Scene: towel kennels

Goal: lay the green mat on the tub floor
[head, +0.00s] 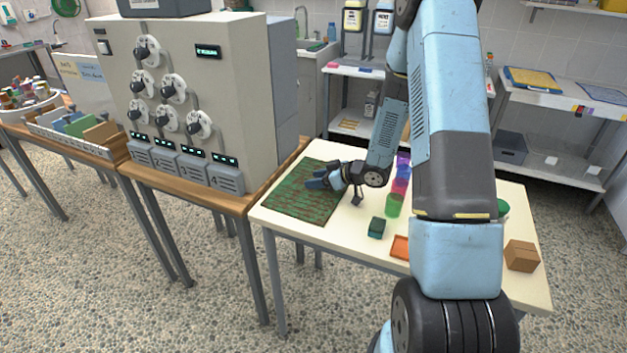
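The green mat (290,198), mottled with brown, lies flat on the left end of the white table (345,238). I cannot make out a tub in this view.
A grey machine with dials (190,100) stands left. My arm hides the table's middle.

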